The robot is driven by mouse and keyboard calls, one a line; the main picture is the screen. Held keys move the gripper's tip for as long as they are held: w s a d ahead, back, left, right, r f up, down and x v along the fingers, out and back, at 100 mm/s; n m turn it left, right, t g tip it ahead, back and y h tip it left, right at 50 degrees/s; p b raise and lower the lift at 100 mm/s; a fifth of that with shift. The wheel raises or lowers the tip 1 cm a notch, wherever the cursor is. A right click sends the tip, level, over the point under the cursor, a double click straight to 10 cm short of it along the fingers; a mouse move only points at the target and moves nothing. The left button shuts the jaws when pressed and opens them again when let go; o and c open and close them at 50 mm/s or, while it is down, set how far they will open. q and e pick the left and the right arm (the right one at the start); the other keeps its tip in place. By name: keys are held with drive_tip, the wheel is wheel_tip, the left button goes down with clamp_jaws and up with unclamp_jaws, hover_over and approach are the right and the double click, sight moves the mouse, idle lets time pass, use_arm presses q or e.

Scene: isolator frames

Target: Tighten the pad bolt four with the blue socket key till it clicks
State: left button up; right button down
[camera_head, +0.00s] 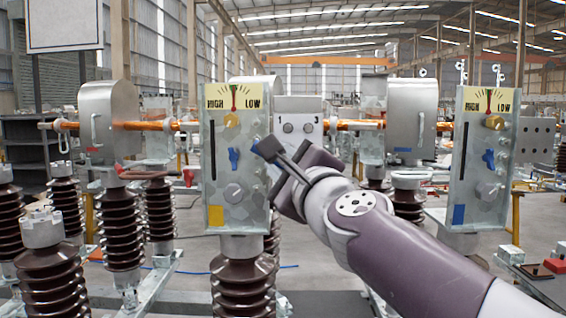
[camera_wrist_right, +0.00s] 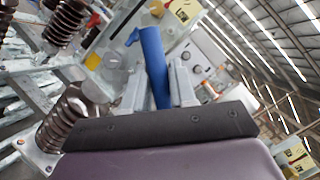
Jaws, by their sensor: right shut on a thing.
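My right gripper (camera_head: 284,160) is in front of the right edge of the left HIGH/LOW panel, below the grey pad. In the right wrist view my right gripper (camera_wrist_right: 160,92) is shut on the blue socket key (camera_wrist_right: 153,60), which sticks out beyond the fingers. The pad (camera_head: 318,105) carries the numbers 1 and 3 over two round bolt heads (camera_head: 288,127). Its lower part, where bolt four may be, is hidden by my gripper. The pad (camera_wrist_right: 213,57) also shows in the wrist view, right of the key; no contact between them is visible. My left gripper is not in view.
The left HIGH/LOW panel (camera_head: 216,140) stands close beside my gripper, with a blue knob (camera_head: 234,159) on its face. A similar panel (camera_head: 466,150) stands at the right. Brown ribbed insulators (camera_head: 122,225) stand at the left. An orange bar (camera_head: 357,125) runs behind.

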drive_tip(key=shift+w, duration=1.2)
